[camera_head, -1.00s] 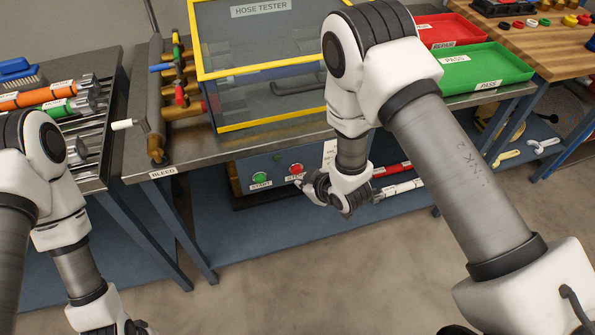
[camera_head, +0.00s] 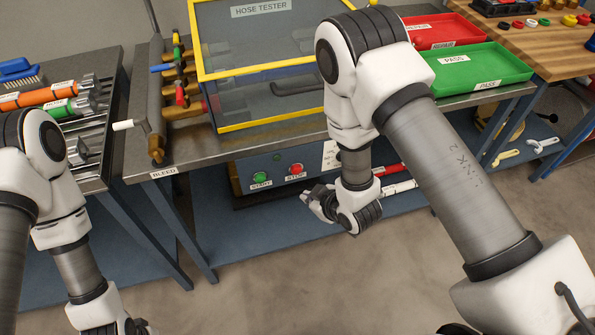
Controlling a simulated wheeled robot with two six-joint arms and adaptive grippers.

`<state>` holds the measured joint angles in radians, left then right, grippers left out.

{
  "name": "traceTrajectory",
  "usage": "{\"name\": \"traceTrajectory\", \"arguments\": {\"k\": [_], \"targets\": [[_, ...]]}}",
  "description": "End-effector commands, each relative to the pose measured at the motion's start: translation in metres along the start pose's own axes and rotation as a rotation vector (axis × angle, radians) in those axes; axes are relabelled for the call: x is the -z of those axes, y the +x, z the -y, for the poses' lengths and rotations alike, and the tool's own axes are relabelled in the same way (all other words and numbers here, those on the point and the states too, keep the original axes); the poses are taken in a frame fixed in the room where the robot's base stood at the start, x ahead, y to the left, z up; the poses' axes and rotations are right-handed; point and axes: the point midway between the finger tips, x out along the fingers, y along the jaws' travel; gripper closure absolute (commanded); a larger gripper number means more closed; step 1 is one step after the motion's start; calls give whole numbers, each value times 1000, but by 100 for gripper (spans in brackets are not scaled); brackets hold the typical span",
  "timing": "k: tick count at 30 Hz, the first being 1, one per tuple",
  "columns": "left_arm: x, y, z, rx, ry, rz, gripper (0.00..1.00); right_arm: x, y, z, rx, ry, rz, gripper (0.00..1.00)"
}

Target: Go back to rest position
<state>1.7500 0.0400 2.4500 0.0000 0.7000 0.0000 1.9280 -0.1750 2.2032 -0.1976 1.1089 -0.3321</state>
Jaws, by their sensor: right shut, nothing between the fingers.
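My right gripper (camera_head: 318,203) is shut and empty. It hangs in front of the hose tester's control box (camera_head: 280,172), a little below and right of the red STOP button (camera_head: 296,169) and apart from it. The green START button (camera_head: 261,178) is left of the STOP button. My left arm comes down at the left edge. Only a small part of my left gripper (camera_head: 135,327) shows at the bottom edge, and its fingers are cut off.
The hose tester (camera_head: 262,60) with its yellow-framed cover stands on the metal bench (camera_head: 180,165). A green PASS tray (camera_head: 500,70) and a red tray (camera_head: 440,32) lie on the right. A tool rack stands at the left. The floor (camera_head: 330,290) in front is clear.

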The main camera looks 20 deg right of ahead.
Motion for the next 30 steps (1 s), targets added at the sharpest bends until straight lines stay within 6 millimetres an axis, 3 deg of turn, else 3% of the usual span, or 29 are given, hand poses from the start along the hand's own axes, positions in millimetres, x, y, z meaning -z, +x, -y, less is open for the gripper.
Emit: {"name": "traceTrajectory", "arguments": {"k": [8,11,14,16,18,21,25,30], "targets": [[0,0,0,0,0,0,100,0,0,0,0,0,0,100],[0,0,0,0,0,0,100,-12,0,3,6,18,21,100],[0,-1,0,0,0,0,100,-58,-11,9,14,95,115,100],[0,-2,0,0,0,0,100,-103,-30,18,21,189,246,100],[0,-2,0,0,0,0,100,-149,-57,33,27,311,405,100],[0,-2,0,0,0,0,100,-197,-100,55,24,487,623,100],[0,-2,0,0,0,0,100,-224,-138,74,0,643,810,100],[0,-2,0,0,0,0,100,-228,-143,77,-12,686,844,100]]}}
